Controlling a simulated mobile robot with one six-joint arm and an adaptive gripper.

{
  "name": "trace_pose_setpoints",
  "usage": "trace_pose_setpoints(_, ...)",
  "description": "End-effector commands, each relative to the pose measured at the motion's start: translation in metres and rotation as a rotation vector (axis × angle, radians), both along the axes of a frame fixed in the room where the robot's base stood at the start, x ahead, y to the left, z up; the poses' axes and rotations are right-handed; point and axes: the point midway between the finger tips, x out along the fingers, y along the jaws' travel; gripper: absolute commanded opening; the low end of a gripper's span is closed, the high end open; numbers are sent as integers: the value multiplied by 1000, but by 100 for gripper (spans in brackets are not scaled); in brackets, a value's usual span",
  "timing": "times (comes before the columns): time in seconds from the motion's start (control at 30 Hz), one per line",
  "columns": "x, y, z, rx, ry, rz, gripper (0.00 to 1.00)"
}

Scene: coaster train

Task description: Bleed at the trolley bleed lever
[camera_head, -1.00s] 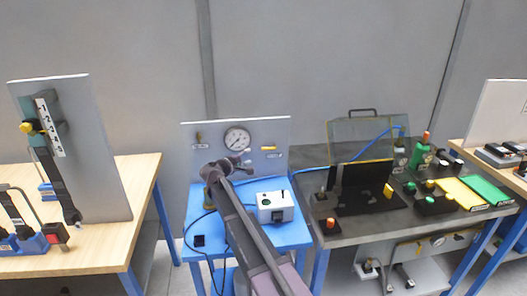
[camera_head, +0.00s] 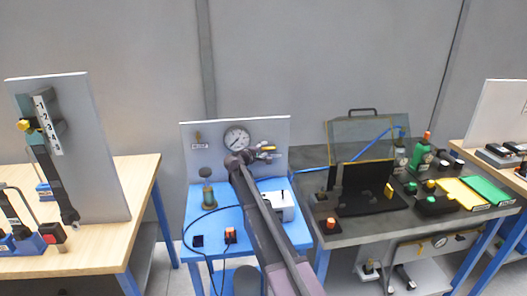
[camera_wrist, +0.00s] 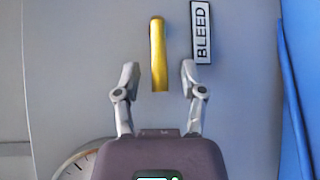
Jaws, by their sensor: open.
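The bleed lever is a yellow bar (camera_wrist: 158,55) on a grey panel, with a black and white BLEED label (camera_wrist: 201,32) beside it in the wrist view. In the head view the lever (camera_head: 267,149) shows at the panel's right side, partly behind my gripper. My gripper (camera_wrist: 158,75) is open, with one finger on each side of the lever's end and a gap to both. In the head view my gripper (camera_head: 262,154) is at the panel, right of the gauge. I cannot tell how deep the fingers reach around the lever.
A round gauge (camera_head: 237,138) is on the same panel (camera_head: 220,129); its rim also shows in the wrist view (camera_wrist: 78,163). The blue trolley top (camera_head: 262,222) carries a white box (camera_head: 284,205) and cables. A dark workbench (camera_head: 345,238) stands close on the right.

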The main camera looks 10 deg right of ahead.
Motion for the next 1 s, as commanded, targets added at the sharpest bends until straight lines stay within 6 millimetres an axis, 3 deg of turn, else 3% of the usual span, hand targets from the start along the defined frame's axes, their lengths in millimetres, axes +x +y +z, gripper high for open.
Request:
trace_pose_setpoints(0.23,0,0,0,0,0,0,53)
trace_pose_setpoints(0.27,0,0,0,0,0,0,47)
trace_pose_setpoints(0.4,0,0,0,0,0,0,6)
trace_pose_setpoints(0.43,0,0,0,0,0,0,0)
trace_pose_setpoints(1.0,0,0,6,52,0,0,0)
